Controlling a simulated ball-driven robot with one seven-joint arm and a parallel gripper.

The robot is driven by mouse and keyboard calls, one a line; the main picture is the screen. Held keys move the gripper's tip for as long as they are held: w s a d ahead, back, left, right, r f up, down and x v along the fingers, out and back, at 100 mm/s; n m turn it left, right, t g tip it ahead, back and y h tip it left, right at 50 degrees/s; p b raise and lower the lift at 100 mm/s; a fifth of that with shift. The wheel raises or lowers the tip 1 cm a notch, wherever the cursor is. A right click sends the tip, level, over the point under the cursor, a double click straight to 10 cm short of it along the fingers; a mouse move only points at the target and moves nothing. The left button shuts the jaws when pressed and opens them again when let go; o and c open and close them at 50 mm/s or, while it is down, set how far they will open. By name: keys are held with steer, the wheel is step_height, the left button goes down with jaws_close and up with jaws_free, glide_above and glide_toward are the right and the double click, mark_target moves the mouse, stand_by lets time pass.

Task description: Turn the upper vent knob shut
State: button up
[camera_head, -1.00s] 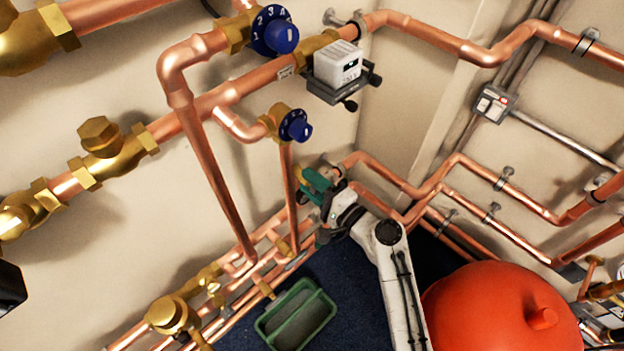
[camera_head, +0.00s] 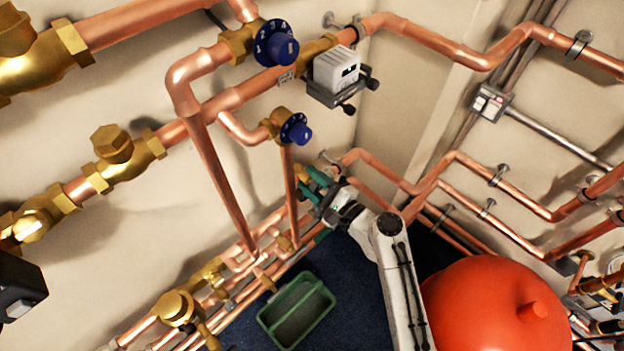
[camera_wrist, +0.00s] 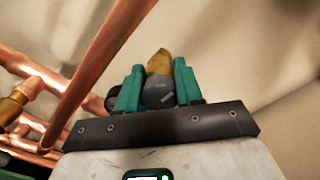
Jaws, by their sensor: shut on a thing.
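My gripper (camera_head: 312,180) is at the wall in the middle of the head view, just right of a vertical copper pipe. In the wrist view, its two green fingers (camera_wrist: 157,88) are shut on a dark grey knob (camera_wrist: 158,92), one finger on each side. A brass tip (camera_wrist: 159,62) shows just beyond the knob. I take this knob to be the upper vent knob, though no label is readable. In the head view the fingers and hand hide the knob.
The vertical copper pipe (camera_head: 291,195) runs close beside my gripper. A blue dial (camera_head: 296,130) is above it, with a larger blue dial (camera_head: 276,45) higher up. A green tray (camera_head: 322,308) and red tank (camera_head: 495,310) are below. Pale wall lies right of the fingers.

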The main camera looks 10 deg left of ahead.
steer(key=shift+f, duration=0.1)
steer(key=o, duration=1)
steer(key=shift+o, duration=0.2)
steer(key=v, duration=1)
steer(key=shift+s+d+p, duration=0.25)
steer(key=shift+d+p, duration=0.05)
steer(key=shift+d, duration=0.05)
steer(key=s+d+r+n+g+h+p, duration=0.2)
steer(key=s+d+n+g+h+p, duration=0.2)
steer(key=s+d+n+h, duration=0.3)
steer(key=s+d+r+n+g+h+p, duration=0.2)
steer(key=s+d+n+g+h+p, duration=0.2)
steer(key=s+d, duration=1.3)
steer(key=s+n+g+h, duration=0.2)
steer(key=s+n+h, duration=0.1)
steer(key=s, duration=0.1)
steer(key=shift+d+n, duration=0.3)
steer(key=shift+d, duration=0.1)
